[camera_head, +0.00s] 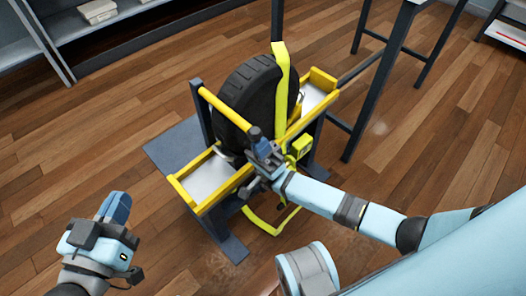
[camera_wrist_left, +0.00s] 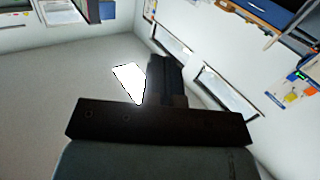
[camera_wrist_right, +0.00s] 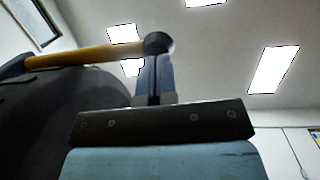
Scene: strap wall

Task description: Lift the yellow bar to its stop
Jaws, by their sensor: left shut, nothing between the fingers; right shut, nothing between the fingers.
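The yellow bar (camera_head: 226,109) slants across the front of a black tyre (camera_head: 250,90) on a stand. Its far left end meets a dark upright post; its near end has a black cap. My right gripper (camera_head: 261,142) is shut and empty, right at the capped end. In the right wrist view the bar (camera_wrist_right: 75,57) comes in from the left, and its cap sits just above the shut fingertips (camera_wrist_right: 155,62). I cannot tell whether they touch. My left gripper (camera_head: 119,203) is shut and empty, well left of the stand; its fingers (camera_wrist_left: 165,75) point at open space.
A yellow strap (camera_head: 281,85) runs over the tyre, with a yellow buckle-like piece (camera_head: 301,147) below. The stand has a yellow-edged tray (camera_head: 207,178). A dark-legged table (camera_head: 385,75) stands to the right and a shelf (camera_head: 110,45) at back left. The wooden floor at left is clear.

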